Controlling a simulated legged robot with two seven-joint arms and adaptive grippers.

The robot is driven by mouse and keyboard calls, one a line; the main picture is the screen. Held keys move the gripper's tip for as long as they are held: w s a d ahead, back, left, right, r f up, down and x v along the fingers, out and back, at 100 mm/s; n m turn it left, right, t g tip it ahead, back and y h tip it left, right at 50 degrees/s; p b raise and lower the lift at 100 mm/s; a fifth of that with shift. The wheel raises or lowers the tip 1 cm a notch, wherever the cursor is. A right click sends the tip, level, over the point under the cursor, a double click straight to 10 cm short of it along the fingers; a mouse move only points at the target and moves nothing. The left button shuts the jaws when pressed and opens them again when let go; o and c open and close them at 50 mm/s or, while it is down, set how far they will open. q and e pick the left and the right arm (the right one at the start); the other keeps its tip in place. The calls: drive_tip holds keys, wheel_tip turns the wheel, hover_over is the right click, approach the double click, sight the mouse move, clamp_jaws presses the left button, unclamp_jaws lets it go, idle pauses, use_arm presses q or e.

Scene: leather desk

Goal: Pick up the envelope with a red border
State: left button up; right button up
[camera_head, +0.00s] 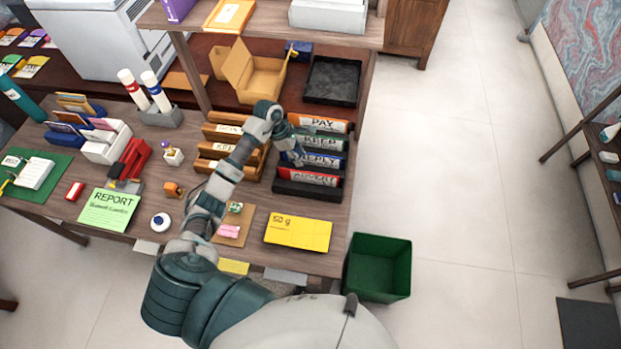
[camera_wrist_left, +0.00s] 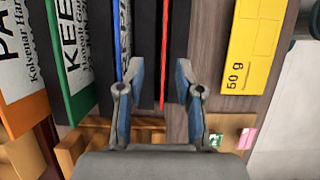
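The red-bordered envelope (camera_head: 308,177) stands in the front slot of the black sorter (camera_head: 308,192), its white face with dark lettering toward the head camera. My left gripper (camera_head: 297,157) is over the sorter, just behind it. In the left wrist view the envelope shows edge-on as a thin red line (camera_wrist_left: 164,55). My left gripper (camera_wrist_left: 159,66) is open there, with the red edge between its fingertips. I cannot tell whether either finger touches it. My right gripper is not in view.
Blue REPLY, green KEEP (camera_head: 320,142) and orange PAY (camera_head: 318,124) envelopes stand behind the red one. A wooden rack (camera_head: 212,148) is to the left. A yellow "50 g" envelope (camera_head: 299,232) lies in front. A green bin (camera_head: 378,266) stands on the floor.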

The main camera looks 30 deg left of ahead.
use_arm(q)
wheel_tip(320, 180, down, 3)
drive_tip(key=p, duration=0.2)
hover_over(309, 180)
drive_tip(key=f, duration=0.4)
drive_tip(key=shift+w+a+f, duration=0.1)
drive_tip(key=shift+a+f, duration=0.3)
drive_tip(key=shift+d+f, duration=0.15)
drive_tip(key=shift+d, duration=0.05)
drive_tip(key=shift+a, duration=0.15)
clamp_jaws()
drive_tip(key=shift+a, duration=0.25)
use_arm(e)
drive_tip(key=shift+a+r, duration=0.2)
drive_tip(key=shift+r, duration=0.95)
